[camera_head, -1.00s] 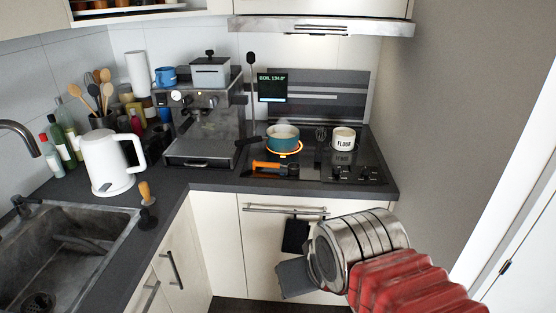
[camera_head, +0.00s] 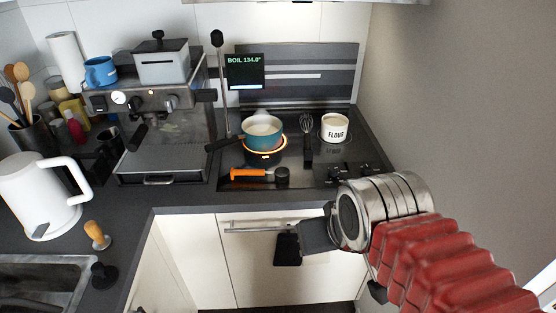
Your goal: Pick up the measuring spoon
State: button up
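A utensil with an orange handle and a round dark end (camera_head: 262,175), apparently the measuring spoon, lies across the front left of the black cooktop. It is in front of the teal pot, with its handle towards the left. My gripper (camera_head: 318,236) is at the lower right, in front of the oven handle and to the right of and nearer than the spoon. It is clearly apart from the spoon.
The teal pot (camera_head: 262,136) sits on a glowing ring. A whisk (camera_head: 307,135) and a FLOUR canister (camera_head: 334,128) stand to its right. The coffee machine (camera_head: 160,140) is at left. A wall closes the right side.

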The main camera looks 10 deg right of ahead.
aim_at(281, 174)
jog(key=z, duration=0.1)
jog(key=i, duration=0.45)
jog(key=z, duration=0.15)
jog(key=k, duration=1.35)
jog(key=u, duration=0.6)
jog(key=i, duration=1.85)
jog(key=z, duration=0.6)
